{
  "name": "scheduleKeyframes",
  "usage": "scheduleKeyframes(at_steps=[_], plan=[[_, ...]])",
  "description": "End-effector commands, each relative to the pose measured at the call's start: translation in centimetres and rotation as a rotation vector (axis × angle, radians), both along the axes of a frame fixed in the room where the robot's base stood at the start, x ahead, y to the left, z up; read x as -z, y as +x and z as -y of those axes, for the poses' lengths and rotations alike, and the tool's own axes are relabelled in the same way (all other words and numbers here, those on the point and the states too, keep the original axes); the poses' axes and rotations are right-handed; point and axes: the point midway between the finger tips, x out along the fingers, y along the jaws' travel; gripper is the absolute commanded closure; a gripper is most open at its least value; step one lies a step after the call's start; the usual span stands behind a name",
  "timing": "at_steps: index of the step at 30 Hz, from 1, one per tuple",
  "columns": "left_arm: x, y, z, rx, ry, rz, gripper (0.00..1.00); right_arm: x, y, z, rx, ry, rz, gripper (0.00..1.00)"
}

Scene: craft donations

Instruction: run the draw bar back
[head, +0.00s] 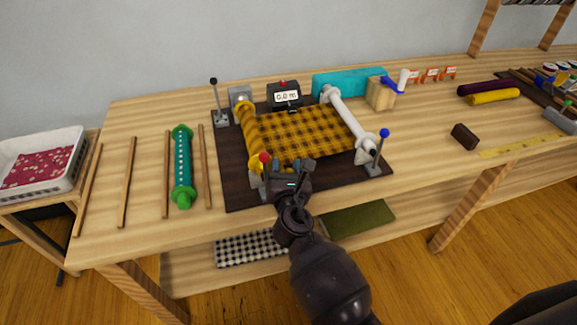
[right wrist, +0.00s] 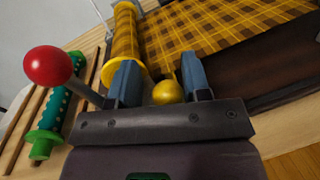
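A cloth-winding frame sits on a dark base board (head: 232,178). A yellow checked roll (head: 247,128) runs along its left side, with yellow checked cloth (head: 300,133) stretched to a white bar (head: 347,115) on the right. No part is labelled as the draw bar. My right gripper (head: 290,172) is at the front left corner, by the roll's near end. In the right wrist view its fingers (right wrist: 162,82) are apart, with a yellow ball knob (right wrist: 167,93) between them. A red-knobbed lever (right wrist: 48,66) stands just left of the fingers. My left gripper is out of view.
A black-knobbed lever (head: 215,97) and a blue-knobbed lever (head: 379,147) stand at the frame's sides. A meter (head: 286,96) is behind. A green roller (head: 182,166) and wooden sticks lie left. The table right of the frame is mostly clear around a dark block (head: 465,136).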

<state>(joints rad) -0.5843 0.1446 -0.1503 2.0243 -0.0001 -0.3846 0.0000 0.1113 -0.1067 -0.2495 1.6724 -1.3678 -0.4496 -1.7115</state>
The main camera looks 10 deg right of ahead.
Motion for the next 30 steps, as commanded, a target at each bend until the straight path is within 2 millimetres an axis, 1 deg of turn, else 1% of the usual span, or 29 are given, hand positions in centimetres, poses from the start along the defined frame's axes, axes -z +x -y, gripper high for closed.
scheduleKeyframes(at_steps=[9, 14, 17, 24, 30], plan=[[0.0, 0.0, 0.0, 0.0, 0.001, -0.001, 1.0, 0.0, 0.0, 0.2, 0.004, -0.001, 0.0, 0.48], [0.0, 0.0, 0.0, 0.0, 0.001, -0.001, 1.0, 0.0, -0.8, 0.1, 0.004, -0.002, 0.001, 0.48], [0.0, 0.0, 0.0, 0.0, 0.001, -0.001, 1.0, 0.0, -2.1, -0.1, 0.004, -0.002, 0.0, 0.48], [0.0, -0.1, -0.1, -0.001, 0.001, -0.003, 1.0, 0.1, -6.2, -0.7, 0.004, -0.001, -0.002, 0.48], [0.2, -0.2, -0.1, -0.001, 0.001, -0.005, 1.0, 0.1, -9.1, -1.3, 0.003, -0.002, -0.002, 0.48]])
